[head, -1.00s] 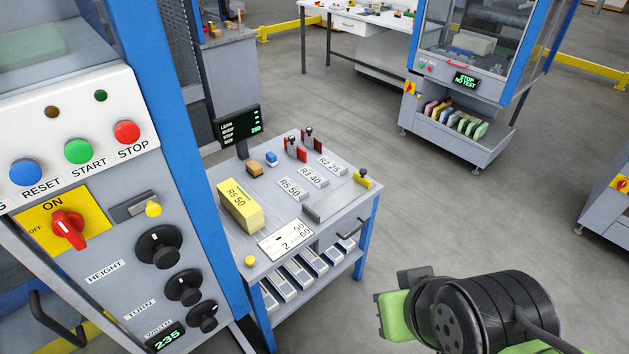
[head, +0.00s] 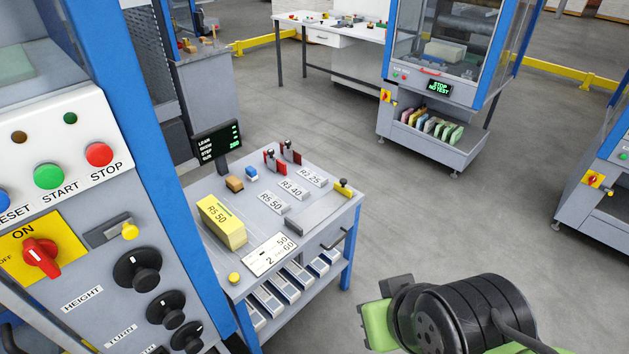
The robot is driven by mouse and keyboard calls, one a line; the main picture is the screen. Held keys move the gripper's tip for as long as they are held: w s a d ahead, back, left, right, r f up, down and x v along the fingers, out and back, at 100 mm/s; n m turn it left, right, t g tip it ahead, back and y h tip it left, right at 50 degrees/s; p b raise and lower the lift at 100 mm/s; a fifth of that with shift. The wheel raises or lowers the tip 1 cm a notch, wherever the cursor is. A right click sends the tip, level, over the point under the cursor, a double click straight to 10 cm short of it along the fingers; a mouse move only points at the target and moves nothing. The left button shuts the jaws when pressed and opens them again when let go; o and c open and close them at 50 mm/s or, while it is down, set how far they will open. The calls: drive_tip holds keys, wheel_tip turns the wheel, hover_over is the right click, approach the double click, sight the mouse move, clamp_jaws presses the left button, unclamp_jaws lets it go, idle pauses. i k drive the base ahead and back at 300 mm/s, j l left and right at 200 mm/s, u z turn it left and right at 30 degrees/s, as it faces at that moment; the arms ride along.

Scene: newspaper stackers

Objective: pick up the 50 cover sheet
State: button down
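A small grey work table (head: 322,219) stands left of centre. On it lies a yellow block or pad marked "R5 50" (head: 222,222). A white card (head: 270,254) with "50", "2" and "60" lies at its front edge. A flat label "R5 50" (head: 272,203) lies behind the card. I cannot tell which of these is the 50 cover sheet. My gripper (head: 372,312) shows at the lower right, beyond the table's right side and apart from everything on it. Its fingers are mostly hidden, and I cannot see whether they are open.
A control panel (head: 75,290) with knobs and buttons fills the left. A small black display (head: 217,140) stands at the table's back. Several trays (head: 268,300) sit on its lower shelf. A blue-framed machine (head: 430,130) stands behind. The floor (head: 440,215) right of the table is clear.

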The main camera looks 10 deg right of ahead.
sight(271, 199)
drive_tip(key=i+l+u, duration=0.25)
drive_tip(key=u, duration=0.25)
drive_tip(key=i+l+u, duration=0.3)
drive_tip(key=u, duration=0.2)
drive_tip(key=i+l+u, duration=0.2)
drive_tip(key=u, duration=0.15)
drive_tip(key=i+l+u, duration=0.25)
drive_tip(key=u, duration=0.15)
drive_tip(key=i+l+u, duration=0.2)
drive_tip(key=l+u, duration=0.15)
